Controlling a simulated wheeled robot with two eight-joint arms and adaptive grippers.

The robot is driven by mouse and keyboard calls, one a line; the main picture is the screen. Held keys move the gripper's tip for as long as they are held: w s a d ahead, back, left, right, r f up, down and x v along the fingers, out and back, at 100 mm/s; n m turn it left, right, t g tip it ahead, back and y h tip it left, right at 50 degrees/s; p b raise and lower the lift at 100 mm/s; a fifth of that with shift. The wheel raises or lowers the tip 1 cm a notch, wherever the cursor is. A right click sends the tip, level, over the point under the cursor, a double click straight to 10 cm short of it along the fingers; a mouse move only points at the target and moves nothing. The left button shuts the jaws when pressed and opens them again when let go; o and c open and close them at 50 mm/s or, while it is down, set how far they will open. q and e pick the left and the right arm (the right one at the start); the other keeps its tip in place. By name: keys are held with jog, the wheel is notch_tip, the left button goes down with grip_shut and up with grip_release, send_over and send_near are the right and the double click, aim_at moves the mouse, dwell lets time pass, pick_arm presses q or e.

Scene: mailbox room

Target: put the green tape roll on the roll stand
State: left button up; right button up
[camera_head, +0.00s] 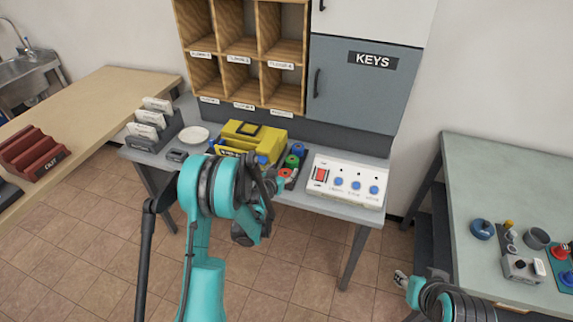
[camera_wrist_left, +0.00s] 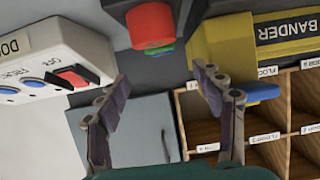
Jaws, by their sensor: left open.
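A green tape roll (camera_head: 291,161) sits in a row between a blue roll (camera_head: 298,149) and a red roll (camera_head: 286,173) on a dark holder on the grey desk, right of the yellow bander. In the left wrist view the green roll (camera_wrist_left: 160,50) shows as a thin edge beyond the red roll (camera_wrist_left: 152,22). I cannot tell whether the dark holder is the roll stand. My left gripper (camera_head: 268,187) is in front of the rolls, partly hidden by its own wrist. Its fingers (camera_wrist_left: 161,82) are spread and empty, apart from the rolls.
The yellow bander (camera_head: 240,134) and a white button box (camera_head: 347,182) flank the rolls. Pigeonholes (camera_head: 240,50) and a grey KEYS cabinet (camera_head: 362,85) stand behind. A right-hand table (camera_head: 510,180) carries a blue roll (camera_head: 482,229), a dark cup (camera_head: 537,238) and a button box (camera_head: 523,268).

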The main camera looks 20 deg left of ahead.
pick_arm(q)
jog(key=s+d+r+g, duration=0.2)
jog(key=s+d+r, duration=0.1)
jog(key=s+r, duration=0.4)
jog(key=s+d+r+g, duration=0.1)
jog(key=s+d+r, duration=0.2)
jog(key=s+r, duration=0.4)
jog(key=s+g, duration=0.3)
jog(key=s, duration=2.1)
jog(key=shift+d+r+g, duration=0.2)
jog(key=shift+d+g, duration=0.1)
jog(key=shift+d, duration=0.1)
